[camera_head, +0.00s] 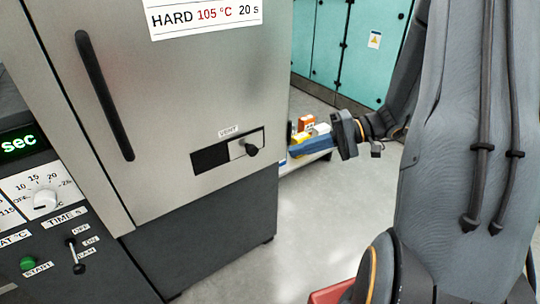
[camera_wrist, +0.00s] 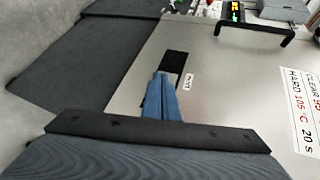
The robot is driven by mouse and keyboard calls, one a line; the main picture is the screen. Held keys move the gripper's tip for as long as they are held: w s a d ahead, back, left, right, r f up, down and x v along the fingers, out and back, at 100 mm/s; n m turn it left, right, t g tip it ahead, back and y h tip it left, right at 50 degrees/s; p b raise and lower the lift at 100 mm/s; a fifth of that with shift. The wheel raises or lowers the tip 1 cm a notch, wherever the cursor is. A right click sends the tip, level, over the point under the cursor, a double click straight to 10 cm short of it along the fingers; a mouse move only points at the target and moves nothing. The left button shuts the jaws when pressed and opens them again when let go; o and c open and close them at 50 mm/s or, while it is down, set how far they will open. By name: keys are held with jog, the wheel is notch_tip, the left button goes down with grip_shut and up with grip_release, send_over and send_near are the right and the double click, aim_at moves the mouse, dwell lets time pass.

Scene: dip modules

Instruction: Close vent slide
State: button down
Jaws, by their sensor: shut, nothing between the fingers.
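The vent slide (camera_head: 239,149) is a pale plate with a dark round knob (camera_head: 251,150), set in a recess on the front of the steel cabinet under a "VENT" label (camera_head: 228,131). The plate sits at the right end of the recess, and the dark opening (camera_head: 209,157) shows at the left. My gripper (camera_head: 292,150) has blue fingers, shut and empty, to the right of the knob and apart from it in the head view. In the wrist view the fingers (camera_wrist: 162,76) cover most of the slide and the knob is hidden; the dark opening (camera_wrist: 174,62) lies beyond their tips.
A black bar handle (camera_head: 104,96) stands out from the cabinet door, left of the vent. A control panel (camera_head: 45,215) with a dial and switches is at far left. Small boxes (camera_head: 306,123) sit on a low surface behind my gripper.

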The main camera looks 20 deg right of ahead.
jog(key=w+d+f+t+y+b, duration=0.1)
jog(key=w+d+t, duration=0.3)
jog(key=d, duration=0.2)
send_near(250, 148)
jog(key=shift+m, duration=0.3)
jog(key=shift+w+a+f+p, duration=0.15)
jog(key=shift+w+a+f, duration=0.25)
jog(key=shift+w, duration=0.3)
jog(key=shift+w+a+f+p, duration=0.1)
jog(key=shift+w+a+f, duration=0.15)
jog(key=shift+w+a, duration=0.35)
jog(key=shift+w+a+f+p, duration=0.15)
jog(key=shift+w+a+f, duration=0.2)
jog(key=shift+w, duration=0.4)
